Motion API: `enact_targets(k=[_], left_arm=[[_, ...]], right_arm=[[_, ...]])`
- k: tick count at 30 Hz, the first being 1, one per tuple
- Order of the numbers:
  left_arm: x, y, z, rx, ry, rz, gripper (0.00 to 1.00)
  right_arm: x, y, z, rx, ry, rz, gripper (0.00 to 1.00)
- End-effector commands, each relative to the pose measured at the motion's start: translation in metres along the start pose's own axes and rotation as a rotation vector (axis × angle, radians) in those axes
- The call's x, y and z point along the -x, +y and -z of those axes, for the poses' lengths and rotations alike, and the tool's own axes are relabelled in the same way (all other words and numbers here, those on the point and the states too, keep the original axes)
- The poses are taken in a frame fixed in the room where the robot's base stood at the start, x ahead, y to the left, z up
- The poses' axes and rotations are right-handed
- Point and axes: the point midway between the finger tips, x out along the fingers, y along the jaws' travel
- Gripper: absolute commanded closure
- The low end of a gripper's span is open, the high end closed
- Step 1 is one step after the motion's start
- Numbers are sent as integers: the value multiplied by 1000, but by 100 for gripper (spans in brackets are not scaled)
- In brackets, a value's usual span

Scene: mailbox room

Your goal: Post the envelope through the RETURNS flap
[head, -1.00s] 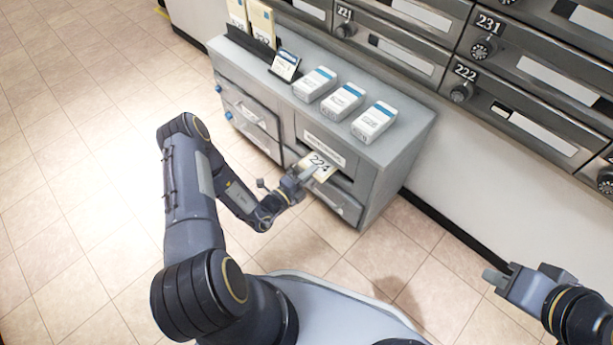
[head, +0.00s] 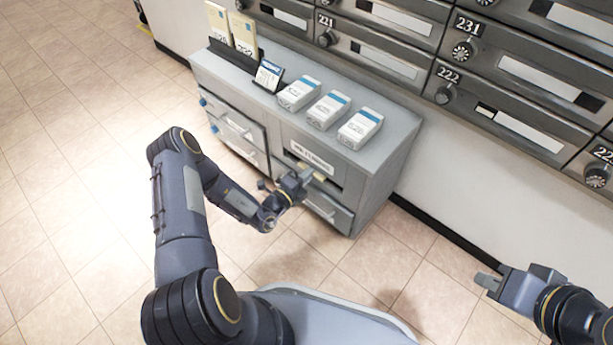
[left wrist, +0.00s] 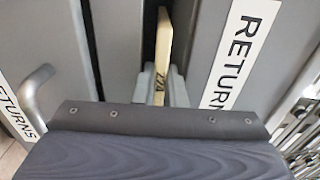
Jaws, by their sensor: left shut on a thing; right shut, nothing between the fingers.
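The cream envelope (head: 315,175), numbered 224, is in my left gripper (head: 304,181) at the front of the grey cabinet (head: 385,165). In the left wrist view the envelope (left wrist: 163,40) shows edge-on between the gripper's fingers (left wrist: 160,88), reaching into the dark gap beside a RETURNS label (left wrist: 240,50). How deep it sits in the opening is hidden. In the head view the white label (head: 313,157) is just above the opening. My right gripper (head: 488,283) is shut and empty, out over the floor at the right.
White boxes (head: 328,110), a small card holder (head: 268,76) and upright envelopes (head: 243,35) stand on the cabinet top. A handle (left wrist: 38,95) and another RETURNS label (left wrist: 12,110) are at the left in the wrist view. Wall mailboxes (head: 500,110) are behind.

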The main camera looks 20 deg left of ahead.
Motion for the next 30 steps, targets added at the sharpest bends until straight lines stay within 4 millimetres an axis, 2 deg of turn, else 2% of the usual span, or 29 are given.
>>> enact_targets(k=[12, 13, 18, 30], left_arm=[[-5, 0, 0, -1, 0, 1, 100], [-5, 0, 0, -1, 0, 1, 86], [-5, 0, 0, 0, 0, 0, 65], [-4, 0, 0, 0, 0, -2, 65]], right_arm=[[-1, 0, 0, 0, 0, 0, 100], [-1, 0, 0, 0, 0, 0, 100], [-1, 0, 0, 0, 0, 0, 100], [-1, 0, 0, 0, 0, 0, 100]])
